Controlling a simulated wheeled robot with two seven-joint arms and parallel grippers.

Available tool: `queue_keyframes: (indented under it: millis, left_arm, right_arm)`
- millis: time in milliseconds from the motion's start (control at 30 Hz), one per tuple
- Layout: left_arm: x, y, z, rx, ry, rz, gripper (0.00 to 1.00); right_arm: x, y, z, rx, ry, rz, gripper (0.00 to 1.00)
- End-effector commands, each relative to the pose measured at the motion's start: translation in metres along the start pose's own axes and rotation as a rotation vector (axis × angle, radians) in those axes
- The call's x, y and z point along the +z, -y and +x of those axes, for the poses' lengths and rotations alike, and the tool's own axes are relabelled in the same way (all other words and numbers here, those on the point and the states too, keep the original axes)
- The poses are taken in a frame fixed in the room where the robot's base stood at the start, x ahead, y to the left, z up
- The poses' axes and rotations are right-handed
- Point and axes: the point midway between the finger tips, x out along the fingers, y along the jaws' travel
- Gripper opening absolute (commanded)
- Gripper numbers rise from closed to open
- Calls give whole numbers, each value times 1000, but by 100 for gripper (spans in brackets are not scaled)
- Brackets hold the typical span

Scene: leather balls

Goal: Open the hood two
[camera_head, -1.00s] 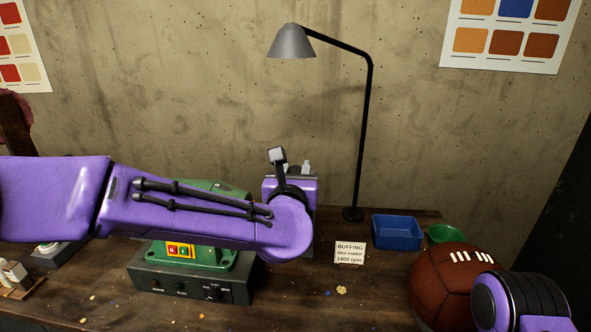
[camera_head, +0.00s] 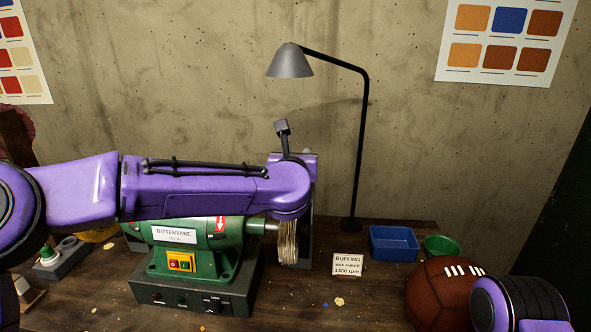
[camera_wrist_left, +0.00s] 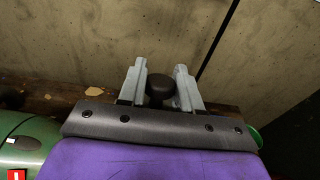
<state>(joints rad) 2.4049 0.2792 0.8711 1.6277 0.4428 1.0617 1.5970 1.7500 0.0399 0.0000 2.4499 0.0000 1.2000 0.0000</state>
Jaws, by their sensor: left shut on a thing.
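The green buffing machine (camera_head: 195,235) stands on the bench. The string-like buffing wheel (camera_head: 288,245) at its right end is partly bare below my left arm. A dark grey upright part (camera_head: 307,232), perhaps of the hood, shows beside the wheel; my arm hides most of the hood, so I cannot tell its angle. In the left wrist view my left gripper (camera_wrist_left: 160,72) has its two grey fingers on either side of a round black knob (camera_wrist_left: 160,90) and is shut on it. In the head view my left arm hides these fingers. My right gripper is out of view.
A black lamp (camera_head: 362,150) stands behind the machine. A buffing sign (camera_head: 347,265), a blue tray (camera_head: 394,243), a green bowl (camera_head: 441,246) and a brown leather ball (camera_head: 440,290) are to the right. My right arm fills the lower right corner.

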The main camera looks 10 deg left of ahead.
Motion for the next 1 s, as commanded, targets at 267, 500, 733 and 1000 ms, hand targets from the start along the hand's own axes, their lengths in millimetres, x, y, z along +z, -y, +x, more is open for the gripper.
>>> queue_keyframes:
  millis: [267, 500, 733, 1000]
  left_arm:
    - [12, -1, 24, 2, 4, -2, 0]
    - [16, 0, 31, 0, 5, 0, 0]
    - [16, 0, 32, 1, 5, 0, 0]
    - [16, 0, 32, 0, 4, 0, 55]
  right_arm:
    - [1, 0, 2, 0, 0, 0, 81]
    - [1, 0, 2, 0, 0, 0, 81]
    - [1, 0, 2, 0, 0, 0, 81]
    - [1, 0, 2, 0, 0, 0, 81]
